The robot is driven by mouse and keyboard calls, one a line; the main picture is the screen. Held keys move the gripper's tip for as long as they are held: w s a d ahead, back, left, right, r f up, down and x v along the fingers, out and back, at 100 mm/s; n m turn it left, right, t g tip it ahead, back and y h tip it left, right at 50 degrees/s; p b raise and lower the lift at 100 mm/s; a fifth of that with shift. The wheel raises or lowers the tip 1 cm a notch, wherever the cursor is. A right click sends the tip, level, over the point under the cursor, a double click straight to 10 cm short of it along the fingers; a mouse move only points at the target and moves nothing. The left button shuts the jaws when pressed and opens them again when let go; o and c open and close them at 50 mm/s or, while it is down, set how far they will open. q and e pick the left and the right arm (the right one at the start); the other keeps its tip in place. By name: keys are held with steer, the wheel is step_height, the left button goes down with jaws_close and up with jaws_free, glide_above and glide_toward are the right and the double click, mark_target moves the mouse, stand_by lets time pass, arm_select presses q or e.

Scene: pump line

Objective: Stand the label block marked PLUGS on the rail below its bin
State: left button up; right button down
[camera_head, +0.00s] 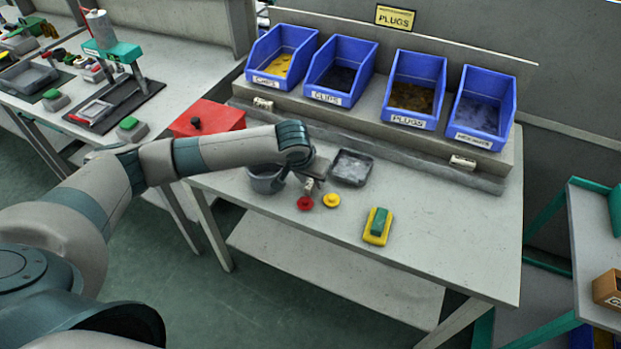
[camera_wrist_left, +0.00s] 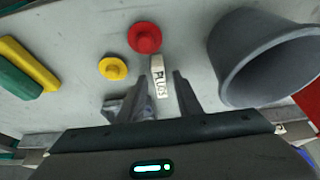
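The white label block marked PLUGS (camera_wrist_left: 158,77) lies on the table between the fingers of my left gripper (camera_wrist_left: 160,88) in the left wrist view. The fingers are open, with a gap visible beside the block. In the head view, the gripper (camera_head: 311,180) is low over the table, and the block (camera_head: 309,186) shows small beside it. The PLUGS bin (camera_head: 413,88) is blue, third from left. The grey rail (camera_head: 385,142) runs below the bins; its stretch below the PLUGS bin is bare. My right gripper is out of view.
Label blocks stand near the rail's left end (camera_head: 263,103) and right end (camera_head: 462,163). The right tabletop is clear.

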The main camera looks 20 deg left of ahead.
arm_select(q)
steer(key=b+v, duration=0.1)
steer(key=v, duration=1.1)
steer(key=shift+b, duration=0.3)
steer(key=shift+r, duration=0.1)
